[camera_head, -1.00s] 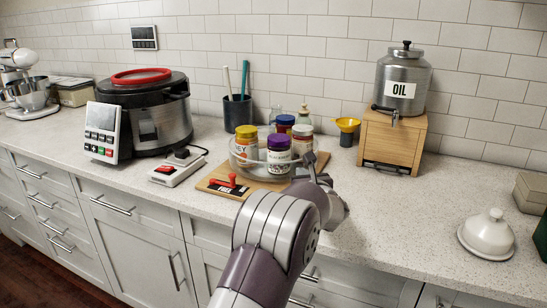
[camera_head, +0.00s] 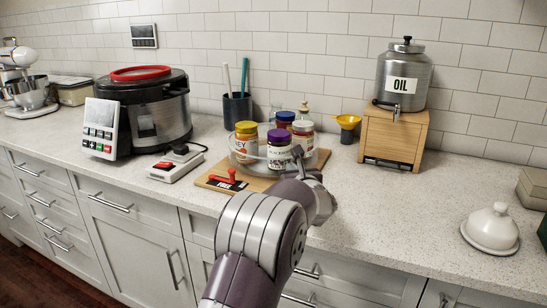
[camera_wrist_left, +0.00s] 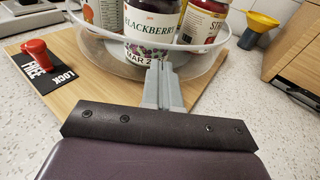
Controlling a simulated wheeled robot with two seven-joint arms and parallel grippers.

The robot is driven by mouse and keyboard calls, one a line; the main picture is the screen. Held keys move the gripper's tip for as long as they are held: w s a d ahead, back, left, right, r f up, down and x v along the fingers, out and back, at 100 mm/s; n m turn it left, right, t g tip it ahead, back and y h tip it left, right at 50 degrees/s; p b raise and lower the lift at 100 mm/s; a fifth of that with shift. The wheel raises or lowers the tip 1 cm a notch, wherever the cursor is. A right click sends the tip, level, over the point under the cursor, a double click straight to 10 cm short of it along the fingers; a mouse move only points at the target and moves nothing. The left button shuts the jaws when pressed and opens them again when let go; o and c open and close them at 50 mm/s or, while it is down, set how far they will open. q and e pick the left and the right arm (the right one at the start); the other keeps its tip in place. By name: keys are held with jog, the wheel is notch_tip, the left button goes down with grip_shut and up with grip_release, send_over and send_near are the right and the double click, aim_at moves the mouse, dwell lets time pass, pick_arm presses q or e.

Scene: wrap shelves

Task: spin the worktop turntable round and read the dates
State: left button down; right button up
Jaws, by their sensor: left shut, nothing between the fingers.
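The turntable, a clear round tray (camera_head: 241,163), sits on a wooden board and carries several jars. A purple-lidded jar (camera_head: 279,148) stands at its front; in the left wrist view this blackberry jar (camera_wrist_left: 150,22) shows a date tag (camera_wrist_left: 138,54) starting "MAR 2", the rest hidden by my fingers. A yellow-lidded jar (camera_head: 246,145) is at left, a blue-lidded jar (camera_head: 285,119) behind, and a red-labelled jar (camera_head: 303,137) at right; no dates read on these. My left gripper (camera_head: 298,153) is shut and empty, fingertips at the tray's front rim; contact is unclear. My right gripper is out of view.
A red lever (camera_head: 230,176) stands on the board's FREE/LOCK plate (camera_wrist_left: 47,71). A switch box (camera_head: 172,167) and cooker (camera_head: 145,110) are left. A yellow funnel (camera_head: 348,123) and oil dispenser (camera_head: 402,75) are right. The counter front right is clear, up to a white dish (camera_head: 490,230).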

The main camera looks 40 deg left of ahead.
aim_at(268, 166)
pick_arm(q)
jog(key=shift+s+a, duration=0.1)
jog(key=shift+s, duration=0.05)
jog(key=shift+s+a+f+b, duration=0.15)
jog(key=shift+s+a+b, duration=0.55)
jog(key=shift+a+b, duration=0.25)
jog(key=shift+s, duration=0.2)
jog(key=shift+a, duration=0.15)
jog(key=shift+s+a+b, duration=0.4)
jog(key=shift+a+b, duration=0.2)
jog(key=shift+b, duration=0.2)
jog(key=shift+s+a+b, duration=0.25)
jog(key=shift+a+b, duration=0.05)
jog(key=shift+a, duration=0.1)
jog(key=shift+s+r, duration=0.1)
jog(key=shift+r, duration=0.2)
